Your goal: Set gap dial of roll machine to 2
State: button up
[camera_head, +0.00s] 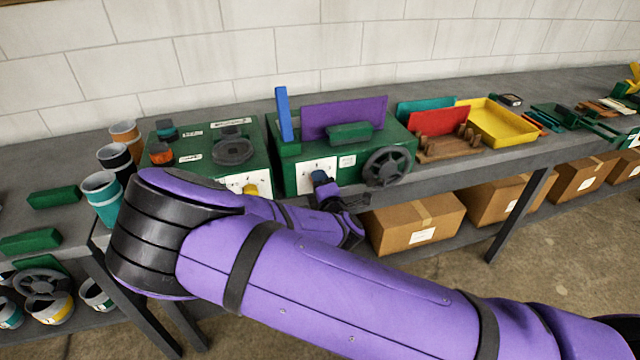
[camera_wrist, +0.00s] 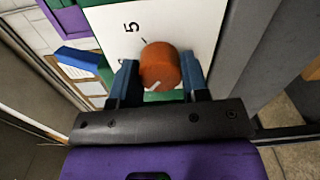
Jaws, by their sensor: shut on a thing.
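The roll machine (camera_head: 290,160) is a green box on the bench in the head view, with a blue lever, a purple sheet and a dark handwheel. Its front carries a white dial plate (camera_head: 306,178), also seen in the wrist view (camera_wrist: 190,22). In the wrist view an orange-brown dial knob (camera_wrist: 160,62) sits between the blue fingers of my gripper (camera_wrist: 160,78), which is shut on it. A white mark shows on the knob's lower edge. A printed 5 and a short tick are above the knob; other numbers are hidden. My gripper also shows in the head view (camera_head: 326,190).
A second green machine (camera_head: 215,145) with a yellow knob (camera_head: 250,188) stands just left. The handwheel (camera_head: 387,167) sticks out right of the dial plate. Cups (camera_head: 102,197) stand at left; a yellow tray (camera_head: 497,122) lies farther right. Cardboard boxes (camera_head: 417,222) are under the bench.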

jog(key=shift+n, duration=0.9)
jog(key=o, duration=0.9)
jog(key=shift+s, duration=0.1)
jog(key=v, duration=1)
jog(key=shift+s, duration=0.35)
